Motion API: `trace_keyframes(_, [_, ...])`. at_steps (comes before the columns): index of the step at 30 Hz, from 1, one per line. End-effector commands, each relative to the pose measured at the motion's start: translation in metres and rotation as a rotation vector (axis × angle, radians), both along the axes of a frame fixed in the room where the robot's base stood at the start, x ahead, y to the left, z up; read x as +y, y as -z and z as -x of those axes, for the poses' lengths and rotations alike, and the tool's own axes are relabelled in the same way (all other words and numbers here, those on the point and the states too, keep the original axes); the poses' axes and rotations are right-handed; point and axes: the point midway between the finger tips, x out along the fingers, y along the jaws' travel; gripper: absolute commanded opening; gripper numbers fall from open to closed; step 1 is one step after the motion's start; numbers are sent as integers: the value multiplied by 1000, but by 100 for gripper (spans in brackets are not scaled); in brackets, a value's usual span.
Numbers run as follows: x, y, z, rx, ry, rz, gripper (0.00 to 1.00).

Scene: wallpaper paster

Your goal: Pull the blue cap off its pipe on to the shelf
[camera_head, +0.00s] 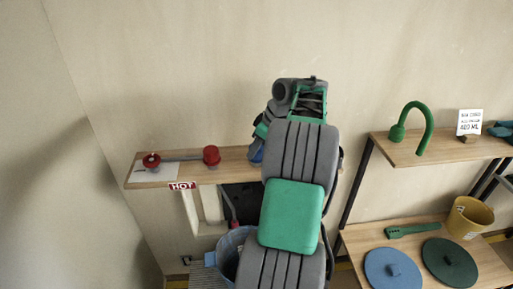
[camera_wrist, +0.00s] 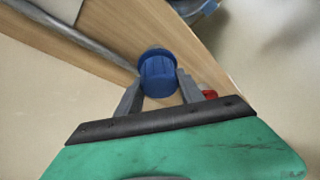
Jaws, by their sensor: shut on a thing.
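The blue cap (camera_wrist: 158,72) is a ribbed cylinder in the wrist view. My gripper (camera_wrist: 157,92) is shut on it, with one grey finger on each side. A grey pipe (camera_wrist: 88,36) runs from the upper left towards the cap; I cannot tell whether its end is still inside the cap. The wooden shelf (camera_wrist: 205,45) lies beneath the cap.
A red cap (camera_head: 211,155) and a red valve (camera_head: 151,160) are on the wall shelf (camera_head: 235,165), above a HOT label (camera_head: 183,186). A blue bucket (camera_head: 232,247) stands below. At the right, shelves hold a green hooked pipe (camera_head: 425,122), lids and a yellow bucket (camera_head: 469,218).

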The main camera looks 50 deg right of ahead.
Motion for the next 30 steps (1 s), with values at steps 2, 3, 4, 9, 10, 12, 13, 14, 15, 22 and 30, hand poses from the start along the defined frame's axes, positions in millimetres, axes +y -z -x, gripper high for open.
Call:
trace_keyframes(2, [0, 0, 0, 0, 0, 0, 21])
trace_keyframes(3, [0, 0, 0, 0, 0, 0, 18])
trace_keyframes(4, [0, 0, 0, 0, 0, 0, 16])
trace_keyframes(9, [0, 0, 0, 0, 0, 0, 2])
trace_keyframes(10, [0, 0, 0, 0, 0, 0, 0])
trace_keyframes(12, [0, 0, 0, 0, 0, 0, 0])
trace_keyframes(13, [0, 0, 0, 0, 0, 0, 0])
trace_keyframes(14, [0, -1, 0, 0, 0, 0, 0])
trace_keyframes(15, [0, -2, 0, 0, 0, 1, 0])
trace_keyframes(22, [0, -14, 0, -2, 0, 2, 0])
trace_keyframes(30, [0, -26, 0, -1, -1, 1, 0])
